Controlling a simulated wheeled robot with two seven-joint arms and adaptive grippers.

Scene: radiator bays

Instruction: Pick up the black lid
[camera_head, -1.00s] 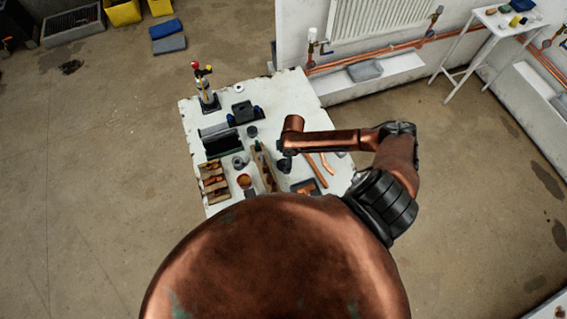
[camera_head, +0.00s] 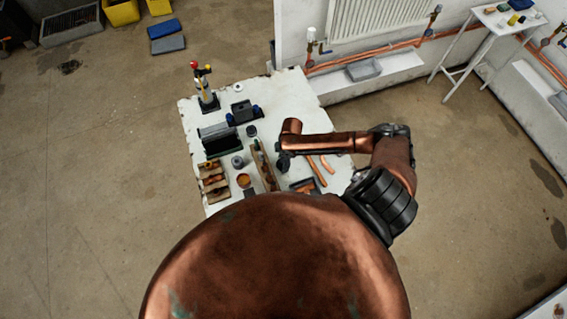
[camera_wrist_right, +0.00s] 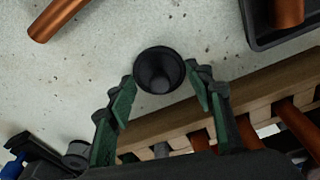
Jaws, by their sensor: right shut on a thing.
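The black lid (camera_wrist_right: 160,70) is round, with a wide rim and a knob-like middle, in the right wrist view. My right gripper (camera_wrist_right: 162,82) has its two green fingers on either side of the lid, and the dark fingertips are shut on it. In the head view my right gripper (camera_head: 285,163) is small and dark below the copper wrist, over the white workbench (camera_head: 222,104). The lid cannot be told apart from the gripper there. Whether the lid touches the bench is unclear. My left gripper is not in view.
A wooden rack (camera_wrist_right: 185,116) with copper pieces lies close to the fingers. A dark tray (camera_wrist_right: 262,35) and a copper pipe (camera_wrist_right: 58,16) lie beyond. A torch (camera_head: 206,95) stands at the bench's back left, and a dark green holder (camera_head: 220,143) stands left.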

